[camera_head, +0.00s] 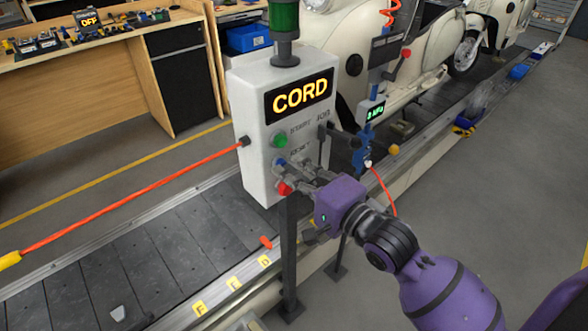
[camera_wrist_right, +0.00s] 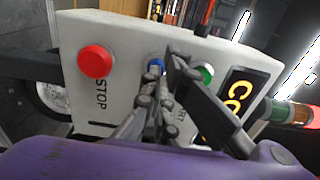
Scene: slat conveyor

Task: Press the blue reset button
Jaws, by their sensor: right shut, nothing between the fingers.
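The white control box (camera_head: 262,110) stands on a post beside the conveyor, with a lit display reading CORD (camera_head: 300,95). The blue reset button (camera_head: 281,162) shows just left of my right gripper's fingertips (camera_head: 291,172) in the head view. In the right wrist view the blue button (camera_wrist_right: 156,66) is partly hidden behind the fingers of my right gripper (camera_wrist_right: 168,75). The gripper is shut and empty, its tips very close to the button; I cannot tell whether they touch it. My left gripper is not in view.
A green start button (camera_head: 279,139) and a red stop button (camera_head: 285,188) sit on the same face, close to the blue one. An orange cord (camera_head: 130,202) runs left from the box. Cream scooters (camera_head: 420,60) stand behind on the conveyor (camera_head: 180,245).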

